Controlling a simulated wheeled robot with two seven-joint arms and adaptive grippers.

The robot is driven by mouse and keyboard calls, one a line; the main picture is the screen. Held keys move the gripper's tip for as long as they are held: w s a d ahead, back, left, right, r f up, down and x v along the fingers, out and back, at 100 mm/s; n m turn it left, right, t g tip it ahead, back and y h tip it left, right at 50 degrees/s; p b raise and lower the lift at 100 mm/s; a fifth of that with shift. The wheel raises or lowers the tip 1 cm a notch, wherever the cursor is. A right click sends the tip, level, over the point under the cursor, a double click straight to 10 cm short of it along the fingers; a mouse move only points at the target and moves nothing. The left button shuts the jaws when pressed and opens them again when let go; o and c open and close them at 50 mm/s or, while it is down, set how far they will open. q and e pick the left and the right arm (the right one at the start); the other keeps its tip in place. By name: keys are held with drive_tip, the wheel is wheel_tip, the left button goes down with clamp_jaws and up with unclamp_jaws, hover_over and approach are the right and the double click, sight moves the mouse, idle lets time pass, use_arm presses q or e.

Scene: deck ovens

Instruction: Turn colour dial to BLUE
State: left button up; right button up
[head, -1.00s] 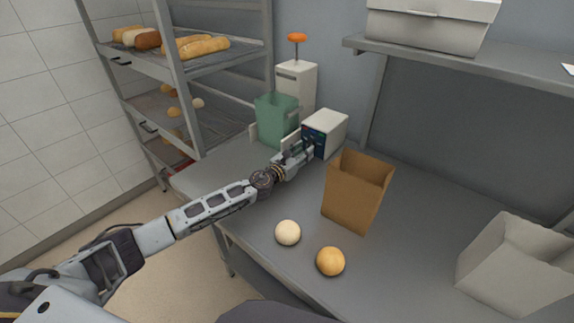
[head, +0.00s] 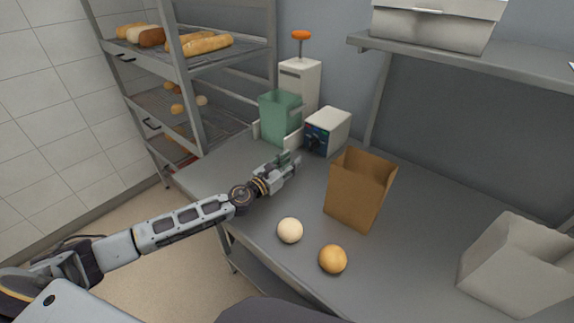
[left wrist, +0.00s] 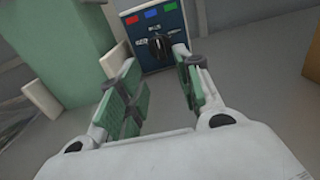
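The white box with the colour dial (head: 328,132) stands on the grey counter. In the left wrist view its dark front panel (left wrist: 143,32) carries a red, a blue and a green mark in a row, with blue in the middle. The black dial (left wrist: 158,46) is below these marks. Which mark it points to is too small to tell. My left gripper (head: 291,158) is open and empty, in front of the box and apart from the dial. In the left wrist view its green-padded fingers (left wrist: 155,66) are spread, with the dial beyond them. My right gripper is not in view.
A green container (head: 281,118) stands left of the box, before a white dispenser (head: 300,80) with an orange top. A brown paper bag (head: 357,190), a pale ball (head: 289,230) and an orange-brown ball (head: 333,259) are nearer. A grey bin (head: 505,275) stands at right.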

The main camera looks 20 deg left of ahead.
use_arm(q)
drive_tip(key=shift+s+a, duration=0.25)
drive_tip(key=shift+s, duration=0.45)
drive_tip(key=shift+r, duration=0.2)
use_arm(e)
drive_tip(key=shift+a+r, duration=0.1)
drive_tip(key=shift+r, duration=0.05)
use_arm(q)
wheel_tip(320, 180, up, 9)
drive_tip(key=p, duration=0.9)
drive_tip(key=shift+r+p, duration=0.2)
drive_tip(key=shift+p, duration=0.15)
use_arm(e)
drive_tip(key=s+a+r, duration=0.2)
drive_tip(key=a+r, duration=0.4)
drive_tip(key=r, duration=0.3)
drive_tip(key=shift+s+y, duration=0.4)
use_arm(q)
drive_tip(key=shift+r, duration=0.1)
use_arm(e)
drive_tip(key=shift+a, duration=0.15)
